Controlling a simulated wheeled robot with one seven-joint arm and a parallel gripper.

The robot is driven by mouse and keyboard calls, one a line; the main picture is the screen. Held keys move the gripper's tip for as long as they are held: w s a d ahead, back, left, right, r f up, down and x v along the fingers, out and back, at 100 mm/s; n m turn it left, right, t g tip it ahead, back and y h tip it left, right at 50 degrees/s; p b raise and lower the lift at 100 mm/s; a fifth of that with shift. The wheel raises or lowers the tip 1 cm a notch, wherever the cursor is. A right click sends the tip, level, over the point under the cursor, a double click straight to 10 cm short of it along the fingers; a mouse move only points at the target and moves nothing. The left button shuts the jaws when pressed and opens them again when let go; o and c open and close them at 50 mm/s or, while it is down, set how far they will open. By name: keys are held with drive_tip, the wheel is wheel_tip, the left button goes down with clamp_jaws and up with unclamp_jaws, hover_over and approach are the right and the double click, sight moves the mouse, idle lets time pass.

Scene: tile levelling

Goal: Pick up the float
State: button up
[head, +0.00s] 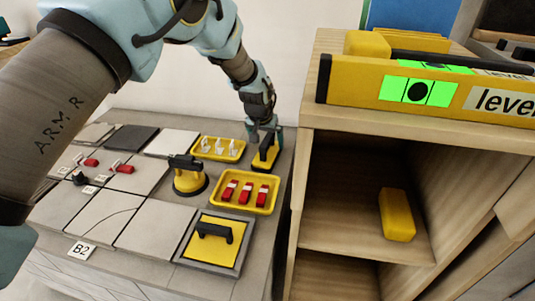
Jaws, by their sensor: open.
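My gripper (265,131) is at the back right of the tiled worktop, pointing down. It is open, directly over a narrow yellow and black tool (266,156) that looks like the float. The gripper hides the top of this tool, so I cannot tell whether the fingers are around its handle or above it. A second flat yellow pad with a black handle (211,247) lies on a grey tile at the front right of the worktop; it could also be a float.
A yellow tray with white clips (219,154) and one with red wedges (268,200) flank the tool. A yellow suction lifter (188,181) stands to the left. A wooden shelf (303,190) rises close on the right, carrying a yellow level (355,85). A yellow block (397,217) lies inside.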

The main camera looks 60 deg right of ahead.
drive_tip(key=x, duration=0.4)
drive_tip(key=shift+f, duration=0.15)
drive_tip(key=shift+c, duration=0.2)
drive_tip(key=c, duration=1.3)
wheel_tip(320, 180, up, 10)
drive_tip(key=shift+r+p, duration=0.2)
drive_tip(key=shift+p, duration=0.3)
